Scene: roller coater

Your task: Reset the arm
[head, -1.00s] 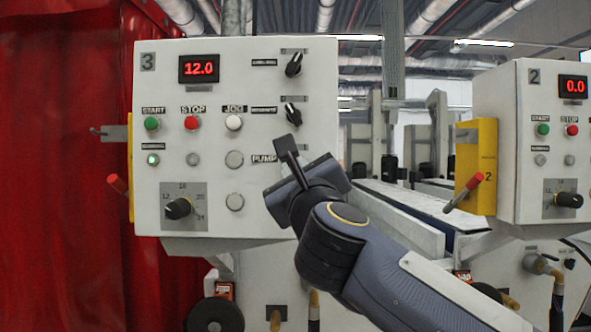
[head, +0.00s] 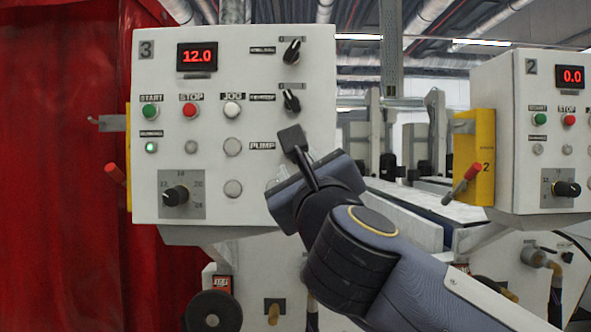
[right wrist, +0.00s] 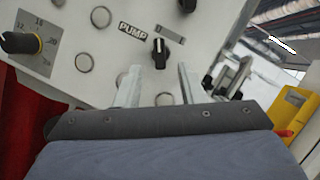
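My right arm comes in from the lower right in the head view, with its hand in front of the lower right part of control panel 3 (head: 215,120). I cannot tell any contact with the panel. My left gripper is not in view.
Panel 3 has a display (head: 197,57) reading 12.0 and a lit green lamp (head: 151,147). Panel 2 (head: 520,90) reads 0.0 and stands at the right, with a red-handled lever (head: 463,183) beside it. A red curtain (head: 60,170) hangs at the left.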

